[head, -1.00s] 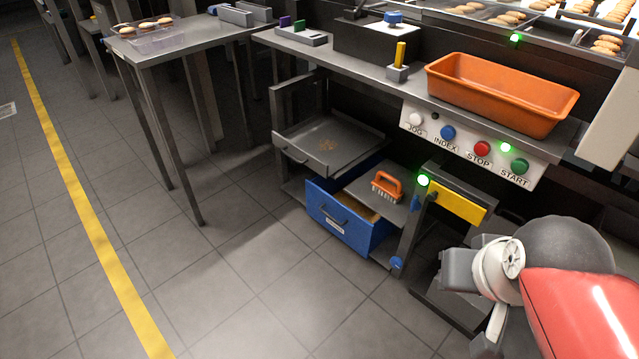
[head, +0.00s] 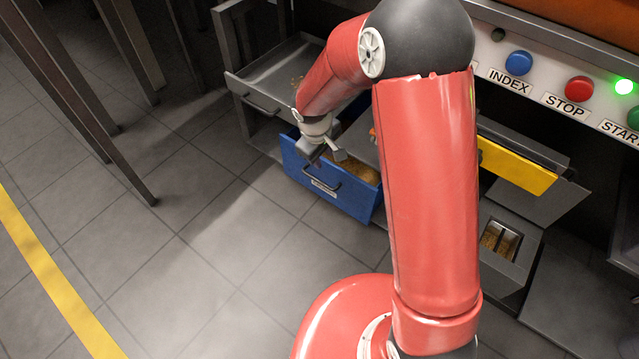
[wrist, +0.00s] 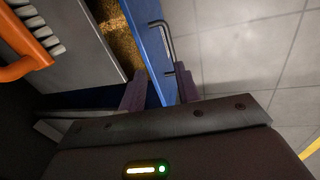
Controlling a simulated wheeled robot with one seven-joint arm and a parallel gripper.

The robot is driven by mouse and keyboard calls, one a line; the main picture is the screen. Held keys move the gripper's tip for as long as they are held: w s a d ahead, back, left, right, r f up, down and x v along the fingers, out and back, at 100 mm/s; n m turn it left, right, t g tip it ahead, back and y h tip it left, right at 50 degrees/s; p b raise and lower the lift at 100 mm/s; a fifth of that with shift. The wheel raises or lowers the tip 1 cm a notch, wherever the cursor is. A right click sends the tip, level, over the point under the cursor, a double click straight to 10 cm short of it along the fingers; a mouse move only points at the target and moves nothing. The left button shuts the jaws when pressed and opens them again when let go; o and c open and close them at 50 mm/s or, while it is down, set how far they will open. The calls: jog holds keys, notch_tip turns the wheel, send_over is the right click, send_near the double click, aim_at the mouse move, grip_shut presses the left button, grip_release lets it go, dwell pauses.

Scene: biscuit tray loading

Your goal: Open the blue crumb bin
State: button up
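The blue crumb bin (head: 346,203) is a low drawer with a dark bar handle and a label; it stands partly pulled out, with brown crumbs inside. My gripper (head: 327,157) is at its front panel, beside the handle. In the wrist view, the blue front panel (wrist: 149,40) runs between my spread fingers (wrist: 160,90), one on the crumb side and one on the handle side. The handle (wrist: 168,42) lies just beyond the outer fingertip. My fingers look open; whether they touch the panel I cannot tell. My arm hides part of the bin in the head view.
A grey pull-out tray (head: 285,75) with crumbs juts out above and left of the bin. An orange brush (wrist: 30,50) lies on the shelf beside it. A yellow panel (head: 515,165) is to the right. The floor (head: 210,240) in front is clear.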

send_near(320, 182)
jog(key=shift+n, duration=0.4)
jog(key=b+x, duration=0.2)
jog(key=x, duration=0.6)
jog(key=shift+r, duration=0.1)
grip_shut()
